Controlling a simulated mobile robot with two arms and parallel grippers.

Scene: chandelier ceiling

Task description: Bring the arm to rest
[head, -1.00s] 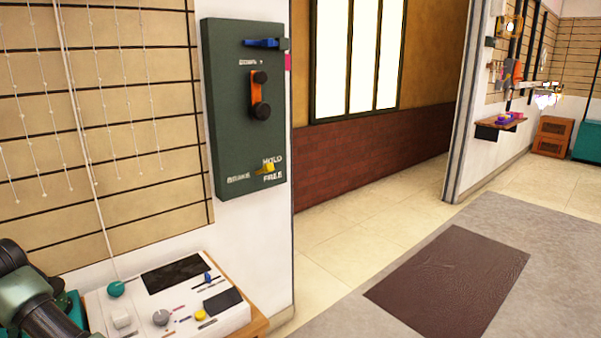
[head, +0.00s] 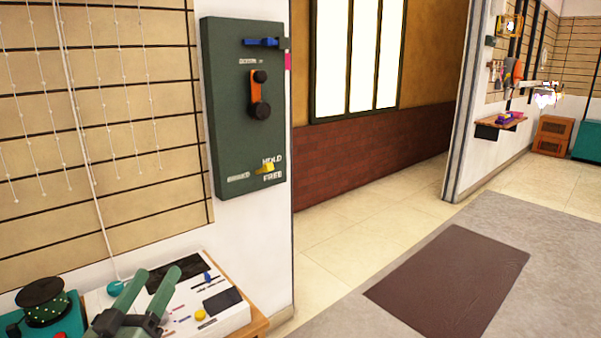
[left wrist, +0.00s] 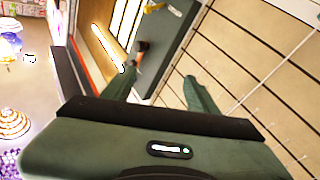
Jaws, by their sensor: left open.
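My left gripper (head: 156,275) is at the bottom left of the head view, in front of the white control console (head: 240,318). Its two green fingers are apart, with nothing between them. In the left wrist view the gripper (left wrist: 158,82) also shows spread, empty fingers. Past them is the green wall panel (left wrist: 172,50), seen tilted. In the head view that panel (head: 222,100) carries a blue lever (head: 262,43), an orange crank (head: 256,95) and a yellow brake lever (head: 265,168) near the HOLD and FREE labels. My right gripper is out of view.
A dark reel (head: 42,295) sits on a teal base left of the gripper. The console has small knobs and a yellow button (head: 200,315). A brown mat (head: 450,280) lies on open floor at right. A wall shelf (head: 502,124) is far right.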

